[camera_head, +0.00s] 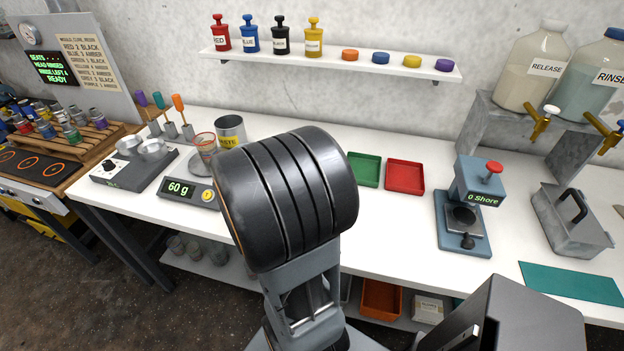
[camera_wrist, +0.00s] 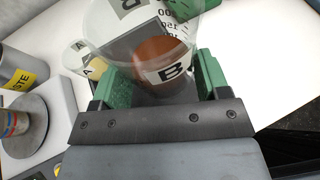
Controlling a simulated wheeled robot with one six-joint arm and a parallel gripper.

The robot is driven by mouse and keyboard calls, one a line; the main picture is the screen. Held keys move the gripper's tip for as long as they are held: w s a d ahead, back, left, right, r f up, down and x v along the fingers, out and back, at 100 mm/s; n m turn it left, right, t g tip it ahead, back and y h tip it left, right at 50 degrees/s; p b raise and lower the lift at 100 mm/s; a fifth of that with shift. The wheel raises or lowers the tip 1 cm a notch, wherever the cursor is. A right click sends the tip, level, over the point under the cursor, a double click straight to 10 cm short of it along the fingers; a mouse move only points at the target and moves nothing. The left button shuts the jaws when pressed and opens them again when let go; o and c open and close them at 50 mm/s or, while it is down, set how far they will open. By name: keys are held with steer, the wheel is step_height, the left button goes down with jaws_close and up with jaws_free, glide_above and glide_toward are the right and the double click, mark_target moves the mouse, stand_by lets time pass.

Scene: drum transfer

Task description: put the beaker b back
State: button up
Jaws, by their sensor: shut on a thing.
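In the wrist view my gripper (camera_wrist: 162,68) has its two green fingers closed on either side of a clear beaker with a "B" label, beaker b (camera_wrist: 172,72). Brown shows in or through its clear wall; I cannot tell which. White surfaces with "A" and "B" letters show behind it, partly covered. In the head view my dark arm link hides both the gripper and the beaker. Whether the beaker touches anything below it cannot be seen.
A scale (camera_head: 180,190) reading 60 g stands left of my arm, with a waste can (camera_head: 230,128) behind it. Green (camera_head: 364,169) and red (camera_head: 405,176) trays lie to the right. Several glass vessels stand on the lower shelf. A press-like tester (camera_head: 466,205) stands further right.

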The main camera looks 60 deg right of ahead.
steer(key=w+d+f, duration=0.1)
steer(key=d+f, duration=0.2)
steer(key=d, duration=0.1)
steer(key=d+f, duration=0.3)
steer(key=d, duration=0.1)
steer(key=w+d+f, duration=0.1)
steer(key=d+f, duration=0.2)
steer(key=d, duration=0.1)
steer(key=shift+w+d, duration=0.3)
steer(key=shift+w, duration=0.05)
steer(key=f, duration=0.1)
steer(key=f+p, duration=0.1)
steer(key=f, duration=0.1)
steer(key=shift+d, duration=0.2)
steer(key=shift+f, duration=0.35)
steer(key=shift+f, duration=0.1)
steer(key=shift+f, duration=0.15)
steer(key=o, duration=1)
steer(key=shift+o, duration=0.2)
